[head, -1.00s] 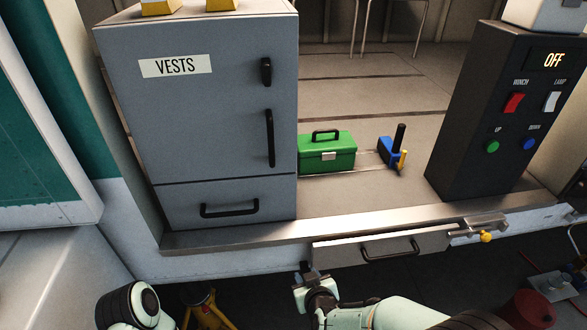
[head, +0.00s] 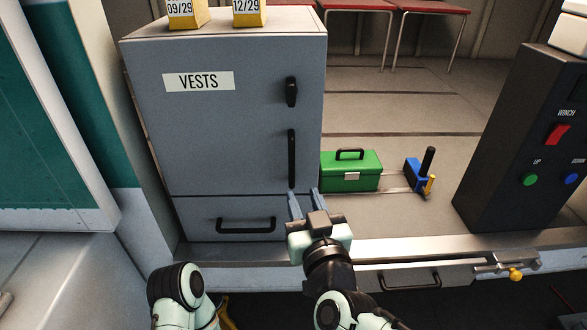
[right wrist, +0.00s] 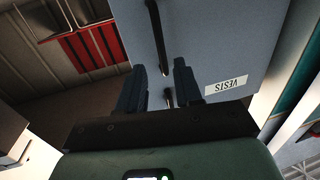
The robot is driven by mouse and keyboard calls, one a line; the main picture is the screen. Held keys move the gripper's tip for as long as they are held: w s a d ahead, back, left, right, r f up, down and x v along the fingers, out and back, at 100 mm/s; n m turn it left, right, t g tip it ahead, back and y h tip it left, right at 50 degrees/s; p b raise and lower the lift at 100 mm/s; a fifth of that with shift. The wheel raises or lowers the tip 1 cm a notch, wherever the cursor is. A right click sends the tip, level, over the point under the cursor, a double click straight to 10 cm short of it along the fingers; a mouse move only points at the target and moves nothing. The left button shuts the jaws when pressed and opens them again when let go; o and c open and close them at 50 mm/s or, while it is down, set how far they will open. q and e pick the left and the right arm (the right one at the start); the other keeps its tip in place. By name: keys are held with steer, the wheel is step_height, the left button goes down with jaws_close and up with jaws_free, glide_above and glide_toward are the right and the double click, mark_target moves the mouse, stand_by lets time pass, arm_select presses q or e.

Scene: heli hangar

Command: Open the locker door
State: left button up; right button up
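The grey locker (head: 225,130) with the VESTS label (head: 198,81) stands at the left, its door closed. A long black vertical handle (head: 292,158) and a small black latch (head: 291,92) are on the door's right side. My right gripper (head: 304,193) is open and empty, its fingertips just below the handle's lower end in the head view; contact cannot be told. In the right wrist view the door is upside down, with the handle (right wrist: 157,38) beyond the open fingers and the latch (right wrist: 168,97) between them. My left gripper is out of view.
Below the door is a drawer with a black pull (head: 246,226). Yellow blocks (head: 187,12) stand on the locker. A green toolbox (head: 350,172) and a blue tool (head: 417,175) are right of it. A black switch box (head: 520,140) stands further right.

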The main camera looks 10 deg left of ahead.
mark_target(293, 170)
steer(key=x, duration=0.9)
steer(key=shift+w+a+p, duration=0.15)
steer(key=shift+w+p, duration=0.15)
steer(key=shift+w, duration=0.1)
steer(key=shift+w+a, duration=0.25)
steer(key=shift+w, duration=0.15)
steer(key=shift+s, duration=0.1)
jaws_close()
